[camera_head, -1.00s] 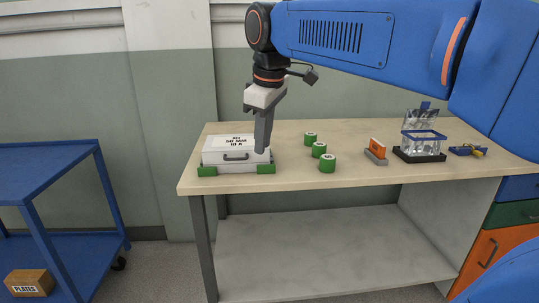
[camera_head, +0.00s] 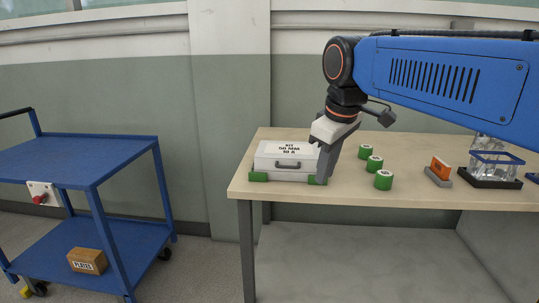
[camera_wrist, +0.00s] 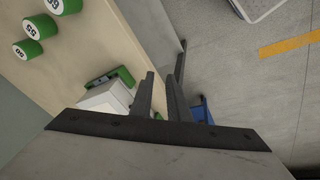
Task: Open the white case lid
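The white case (camera_head: 286,162) sits at the left end of the wooden table with its lid down. Its lid carries a label with "KIT" on it, and a dark handle is on the front face. Green corner blocks hold its base. My gripper (camera_head: 321,182) points down at the case's front right corner, overlapping it in the head view; I cannot tell whether it touches. In the wrist view my two fingers (camera_wrist: 161,85) are a little apart with nothing between them. The case (camera_wrist: 107,98) shows there left of the fingers, partly hidden by the gripper.
Several green cylinders (camera_head: 383,180) stand right of the case. An orange item in a grey holder (camera_head: 439,175) and a clear box with a blue rim (camera_head: 492,165) are farther right. A blue cart (camera_head: 85,158) stands left, with a box marked PLATES (camera_head: 87,261) on its lower shelf.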

